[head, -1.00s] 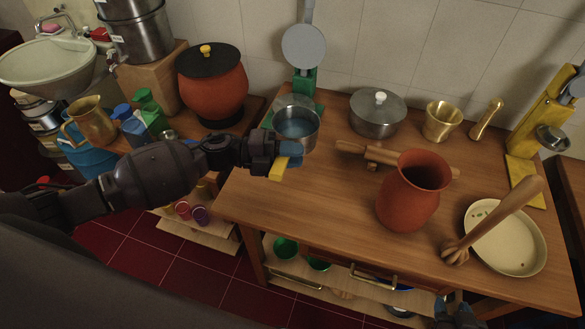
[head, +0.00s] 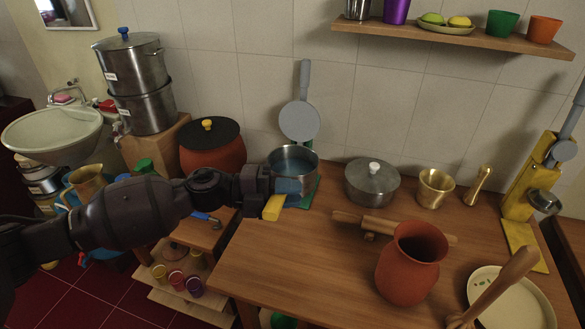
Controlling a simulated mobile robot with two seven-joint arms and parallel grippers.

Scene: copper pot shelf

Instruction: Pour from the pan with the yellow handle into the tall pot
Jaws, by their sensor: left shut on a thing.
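The small steel pan (head: 293,160) with bluish liquid inside is near the left end of the wooden table, held about level. Its short yellow handle (head: 273,208) sticks out toward the viewer. My left gripper (head: 285,187) is shut on this handle and holds the pan up in front of the green-based press. The terracotta tall pot (head: 408,270) stands upright and open toward the right front of the table, well apart from the pan. The pot's inside is dark. My right gripper is not in view.
A rolling pin (head: 380,223) lies behind the tall pot. A lidded steel pot (head: 372,184), a brass mortar (head: 435,188) and a green-based press (head: 300,121) stand along the back. A cream pan (head: 520,305) is at right. The table's left front is clear.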

